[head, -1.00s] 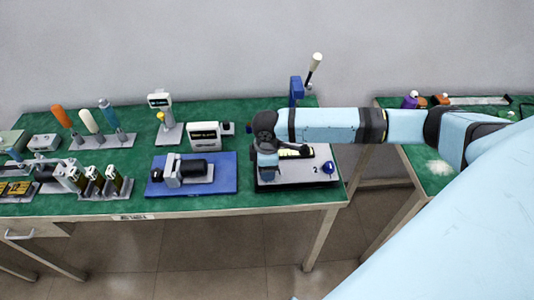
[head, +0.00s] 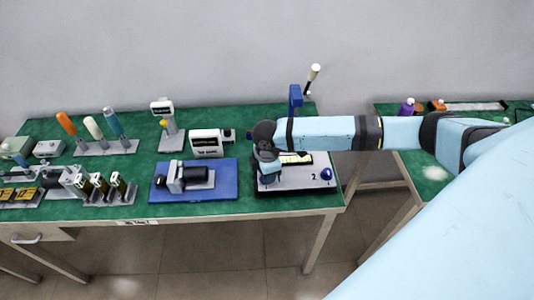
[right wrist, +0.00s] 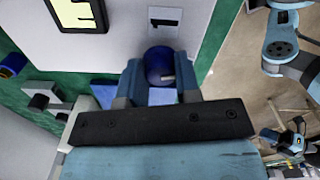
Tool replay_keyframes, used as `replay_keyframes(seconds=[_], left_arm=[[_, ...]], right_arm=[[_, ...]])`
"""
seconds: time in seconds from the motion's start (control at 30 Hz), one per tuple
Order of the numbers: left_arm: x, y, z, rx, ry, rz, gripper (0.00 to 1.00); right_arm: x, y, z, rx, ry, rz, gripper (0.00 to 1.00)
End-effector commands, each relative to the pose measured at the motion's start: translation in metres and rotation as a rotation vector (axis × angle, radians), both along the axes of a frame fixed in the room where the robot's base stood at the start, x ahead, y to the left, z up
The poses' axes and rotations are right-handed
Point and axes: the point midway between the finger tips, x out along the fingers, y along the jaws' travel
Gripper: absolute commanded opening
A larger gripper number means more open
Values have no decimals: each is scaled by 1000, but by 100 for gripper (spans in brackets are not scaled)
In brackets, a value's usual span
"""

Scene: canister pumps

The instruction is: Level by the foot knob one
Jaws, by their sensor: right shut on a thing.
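A pale levelling plate (head: 300,181) stands on the green bench, with a level vial (head: 296,158) on top. Its lit yellow window also shows in the right wrist view (right wrist: 78,12). A blue knob marked 2 (head: 327,174) is at the plate's right corner. My right gripper (head: 268,177) is low over the plate's left front corner and hides what is under it in the head view. In the right wrist view its fingers (right wrist: 159,80) are on either side of another blue knob (right wrist: 158,64) and shut on it. My left gripper is not in view.
A blue tray (head: 228,181) with a dark pump sits left of the plate. A white display box (head: 206,143) and a blue post with a lever (head: 296,98) stand behind. Several tools fill the bench's left. A floor gap separates the right bench (head: 428,178).

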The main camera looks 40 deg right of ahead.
Motion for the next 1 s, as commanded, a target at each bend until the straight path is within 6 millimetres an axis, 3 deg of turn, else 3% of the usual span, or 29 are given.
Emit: replay_keyframes(seconds=[0.1,0.4,1.0], left_arm=[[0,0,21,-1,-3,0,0],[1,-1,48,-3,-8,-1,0],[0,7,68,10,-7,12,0]], right_arm=[[0,0,6,0,1,108,7],[2,1,5,1,0,393,7],[4,1,2,1,-1,964,7]])
